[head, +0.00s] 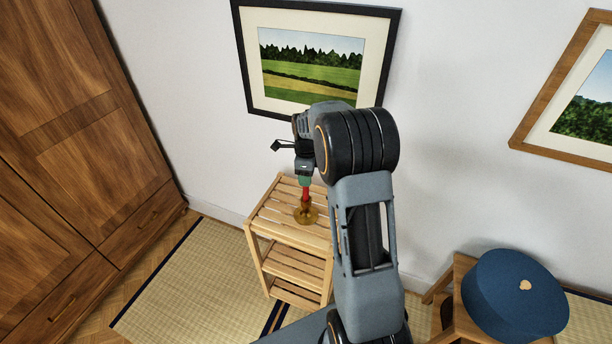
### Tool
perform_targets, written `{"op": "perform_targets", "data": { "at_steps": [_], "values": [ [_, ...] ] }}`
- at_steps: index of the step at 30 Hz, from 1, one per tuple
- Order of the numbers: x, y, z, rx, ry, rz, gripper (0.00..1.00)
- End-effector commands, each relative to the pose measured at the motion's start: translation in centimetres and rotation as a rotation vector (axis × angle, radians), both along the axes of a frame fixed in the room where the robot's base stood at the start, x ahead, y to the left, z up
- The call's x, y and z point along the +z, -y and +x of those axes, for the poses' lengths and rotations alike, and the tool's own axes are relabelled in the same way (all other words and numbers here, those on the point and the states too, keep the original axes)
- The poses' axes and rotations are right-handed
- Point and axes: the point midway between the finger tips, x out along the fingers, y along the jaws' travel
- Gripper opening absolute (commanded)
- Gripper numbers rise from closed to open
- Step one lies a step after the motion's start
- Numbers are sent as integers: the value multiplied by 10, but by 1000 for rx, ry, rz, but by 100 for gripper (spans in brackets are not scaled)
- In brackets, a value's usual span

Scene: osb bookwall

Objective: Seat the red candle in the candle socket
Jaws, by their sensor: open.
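The red candle (306,196) is upright, its lower end at the brass-coloured candle holder (307,216) with the socket. The holder stands on the top of a slatted wooden shelf stand (270,221). From this view the candle appears to be in the socket, but I cannot tell how deep it sits. My gripper (304,180) points down at the candle's upper end and is open. The fingers are small here, and the candle's top is hidden by the gripper.
A framed landscape picture (312,75) hangs on the wall close behind my arm. A wooden wardrobe (90,130) stands at left. A blue round cushion or hat-like item (513,293) lies on a wooden stool at right. Tatami matting (190,285) is clear on the floor left of the stand.

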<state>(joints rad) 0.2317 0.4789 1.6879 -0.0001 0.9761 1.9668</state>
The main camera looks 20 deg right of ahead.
Motion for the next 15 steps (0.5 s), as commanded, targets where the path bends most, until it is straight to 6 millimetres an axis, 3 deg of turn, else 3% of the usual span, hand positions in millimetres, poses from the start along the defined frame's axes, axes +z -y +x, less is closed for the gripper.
{"op": "perform_targets", "data": {
  "at_steps": [15],
  "values": [
    [92, 0, 0, 1, 3, -1, 47]
  ]
}}
